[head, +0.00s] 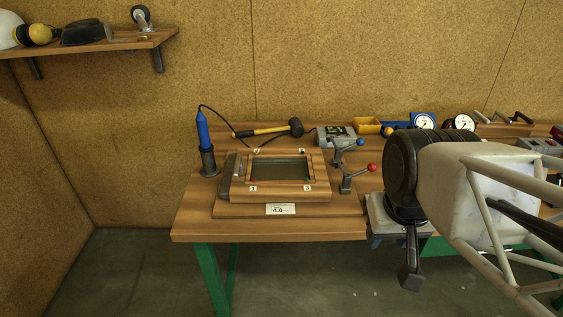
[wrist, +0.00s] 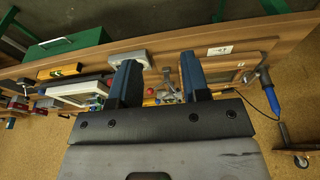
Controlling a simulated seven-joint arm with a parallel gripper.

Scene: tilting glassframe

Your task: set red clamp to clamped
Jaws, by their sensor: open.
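The red clamp (head: 347,183) stands at the right side of the wooden glass frame (head: 318,190). Its grey lever slants up to the right and ends in a red ball knob (head: 372,167). In the wrist view the red knob (wrist: 151,91) shows small between my fingers, well beyond them. I cannot tell whether the clamp's foot touches the frame. A similar clamp with a blue knob (head: 360,142) stands just behind it. My gripper (head: 411,275) hangs in front of the bench, right of the red clamp and apart from it. In the wrist view its fingers (wrist: 160,78) are spread and empty.
A blue-handled iron (head: 203,130) stands in a holder left of the frame. A mallet (head: 270,130), a yellow bin (head: 366,125) and dial gauges (head: 424,121) lie behind. A grey vise-like block (head: 385,222) sits at the bench's front edge near my gripper.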

